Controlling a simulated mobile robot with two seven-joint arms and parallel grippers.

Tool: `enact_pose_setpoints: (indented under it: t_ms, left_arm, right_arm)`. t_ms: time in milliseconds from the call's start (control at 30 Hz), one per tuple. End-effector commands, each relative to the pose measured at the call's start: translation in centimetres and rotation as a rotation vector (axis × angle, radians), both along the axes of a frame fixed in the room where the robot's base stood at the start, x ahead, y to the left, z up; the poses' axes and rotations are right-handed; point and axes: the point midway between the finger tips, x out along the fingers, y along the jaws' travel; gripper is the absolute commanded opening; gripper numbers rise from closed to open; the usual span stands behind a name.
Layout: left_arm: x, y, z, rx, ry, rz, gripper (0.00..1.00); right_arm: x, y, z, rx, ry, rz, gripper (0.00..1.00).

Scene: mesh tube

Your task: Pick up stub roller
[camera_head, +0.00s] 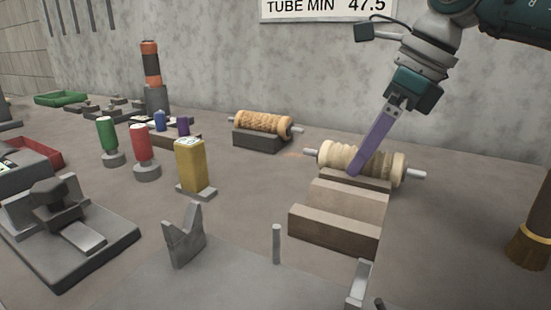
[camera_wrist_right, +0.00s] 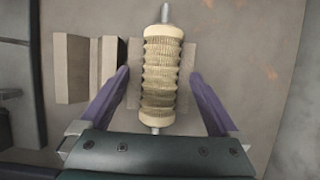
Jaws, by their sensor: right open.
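A cream, ribbed roller (camera_head: 375,163) with metal stub ends lies on a low block at the right of the head view. In the right wrist view this roller (camera_wrist_right: 162,72) lies lengthwise between the fingers. My right gripper (camera_head: 354,172) has purple fingers and comes down over the roller from the upper right. In the right wrist view my right gripper (camera_wrist_right: 160,73) is open, with one finger on each side of the roller and gaps visible. One finger hides part of the roller in the head view. My left gripper is not in view.
Pale stepped blocks (camera_head: 335,218) stand in front of the roller. A second, browner roller (camera_head: 263,122) rests on a dark block behind to the left. Green, red and yellow containers (camera_head: 190,163) stand left of centre. A dark post (camera_head: 533,235) is at the right edge.

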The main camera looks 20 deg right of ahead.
Motion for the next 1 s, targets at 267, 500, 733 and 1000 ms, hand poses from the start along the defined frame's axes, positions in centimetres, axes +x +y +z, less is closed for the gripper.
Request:
enact_pose_setpoints:
  t_ms: [267,500,733,1000]
  left_arm:
    - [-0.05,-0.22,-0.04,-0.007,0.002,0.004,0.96]
    - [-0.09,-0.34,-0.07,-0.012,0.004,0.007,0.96]
    - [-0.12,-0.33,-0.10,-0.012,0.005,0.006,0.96]
    - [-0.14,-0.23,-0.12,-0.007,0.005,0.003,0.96]
  right_arm:
    - [0.07,0.03,-0.18,-0.001,-0.001,0.000,0.92]
    - [0.06,0.03,-0.16,-0.001,-0.001,0.000,0.65]
    - [0.05,0.03,-0.15,0.000,0.000,0.000,0.40]
    - [0.05,0.06,-0.15,0.001,-0.001,0.000,0.09]
